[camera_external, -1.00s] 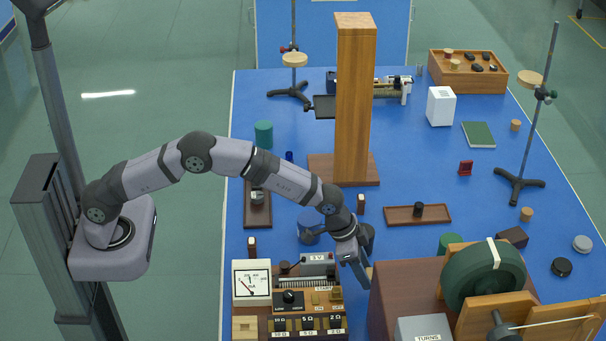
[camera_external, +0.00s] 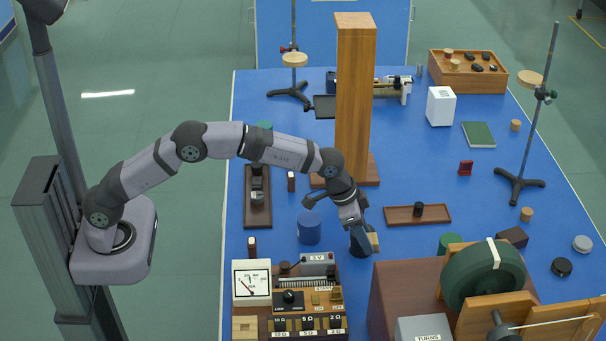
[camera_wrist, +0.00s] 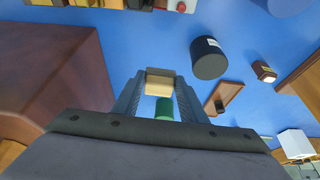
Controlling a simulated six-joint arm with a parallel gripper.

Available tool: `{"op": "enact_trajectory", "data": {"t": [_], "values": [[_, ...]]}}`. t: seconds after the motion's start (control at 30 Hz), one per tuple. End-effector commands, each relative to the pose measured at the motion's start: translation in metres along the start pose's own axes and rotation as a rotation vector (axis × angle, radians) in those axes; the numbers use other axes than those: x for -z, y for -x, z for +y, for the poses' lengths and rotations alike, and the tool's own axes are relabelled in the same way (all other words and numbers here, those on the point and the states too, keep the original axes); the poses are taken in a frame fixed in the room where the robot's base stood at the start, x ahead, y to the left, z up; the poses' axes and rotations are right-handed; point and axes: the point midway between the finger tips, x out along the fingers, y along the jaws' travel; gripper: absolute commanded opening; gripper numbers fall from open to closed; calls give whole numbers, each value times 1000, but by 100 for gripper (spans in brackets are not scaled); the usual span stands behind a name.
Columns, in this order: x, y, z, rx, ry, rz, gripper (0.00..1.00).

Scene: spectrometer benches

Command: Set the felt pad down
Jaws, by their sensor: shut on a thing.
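My gripper (camera_external: 368,243) is shut on a small pale tan block, which I take to be the felt pad (camera_external: 374,242). In the wrist view the pad (camera_wrist: 159,82) sits between the two fingertips (camera_wrist: 158,76), its tan face showing. Whether the pad touches the bench cannot be told.
A dark cylinder (camera_wrist: 209,58) stands close to the gripper. A blue cylinder (camera_external: 309,227), a brown tray (camera_external: 393,216), a green cylinder (camera_external: 449,244), a red-brown box (camera_external: 393,280) and a meter panel (camera_external: 303,300) surround it. A tall wooden column (camera_external: 354,110) stands behind.

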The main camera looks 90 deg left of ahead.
Motion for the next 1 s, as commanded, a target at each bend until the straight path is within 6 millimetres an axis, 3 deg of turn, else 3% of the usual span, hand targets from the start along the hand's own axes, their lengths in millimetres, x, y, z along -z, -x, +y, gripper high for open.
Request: {"op": "enact_trajectory", "data": {"t": [0.03,0.13,0.27,0.4,0.6,0.77,1.0], "values": [[4,6,-23,14,33,3,17],[8,20,-66,40,95,5,17],[0,39,-126,77,185,2,17],[-23,58,-187,118,283,1,17],[-71,78,-252,170,410,-1,17],[-108,81,-273,191,461,-2,17],[-139,64,-260,184,445,-3,17]]}}
